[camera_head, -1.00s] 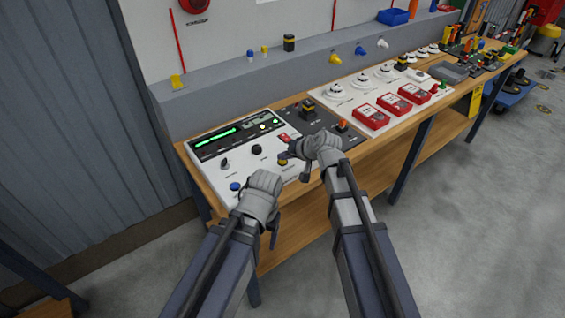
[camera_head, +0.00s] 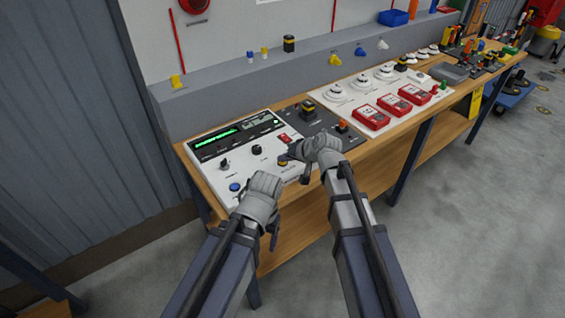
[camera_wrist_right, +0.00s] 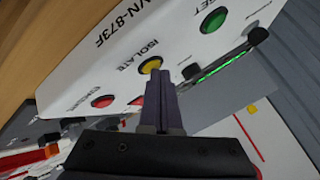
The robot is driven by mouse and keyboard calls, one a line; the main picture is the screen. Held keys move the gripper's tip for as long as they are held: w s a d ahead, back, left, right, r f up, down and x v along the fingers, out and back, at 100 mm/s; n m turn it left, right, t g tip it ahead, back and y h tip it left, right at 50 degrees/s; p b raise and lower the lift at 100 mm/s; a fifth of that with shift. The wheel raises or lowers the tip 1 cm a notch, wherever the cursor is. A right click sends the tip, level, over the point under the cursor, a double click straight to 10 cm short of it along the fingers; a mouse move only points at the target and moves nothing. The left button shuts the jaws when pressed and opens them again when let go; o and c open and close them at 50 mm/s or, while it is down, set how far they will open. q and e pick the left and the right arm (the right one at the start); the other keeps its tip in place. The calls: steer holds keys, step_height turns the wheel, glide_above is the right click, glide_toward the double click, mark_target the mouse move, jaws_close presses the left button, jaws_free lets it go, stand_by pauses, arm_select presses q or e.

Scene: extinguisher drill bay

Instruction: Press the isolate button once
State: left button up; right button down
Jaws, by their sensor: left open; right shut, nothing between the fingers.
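The isolate button is a yellow round button (camera_wrist_right: 150,65) in a dark ring on a white panel, beside the printed word ISOLATE in the right wrist view. In the head view it shows as a small yellow spot (camera_head: 283,162) at the panel's front right. My right gripper (camera_wrist_right: 163,74) is shut and empty. Its tips overlap the button's lower edge in the wrist view; I cannot tell whether they touch it. In the head view the right gripper (camera_head: 291,158) hovers over that corner. My left gripper (camera_head: 271,216) is open at the panel's front edge.
A green button (camera_wrist_right: 213,20) and a red button (camera_wrist_right: 103,101) flank the yellow one. A blue button (camera_head: 235,187) and black knobs (camera_head: 257,149) share the panel. Red boxes (camera_head: 371,116) stand on a white board to the right.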

mark_target(284, 165)
stand_by(0.4)
steer(key=shift+r+p, duration=0.8)
steer(key=shift+p, duration=0.05)
step_height(284, 165, up, 5)
steer(key=p, duration=0.5)
stand_by(0.6)
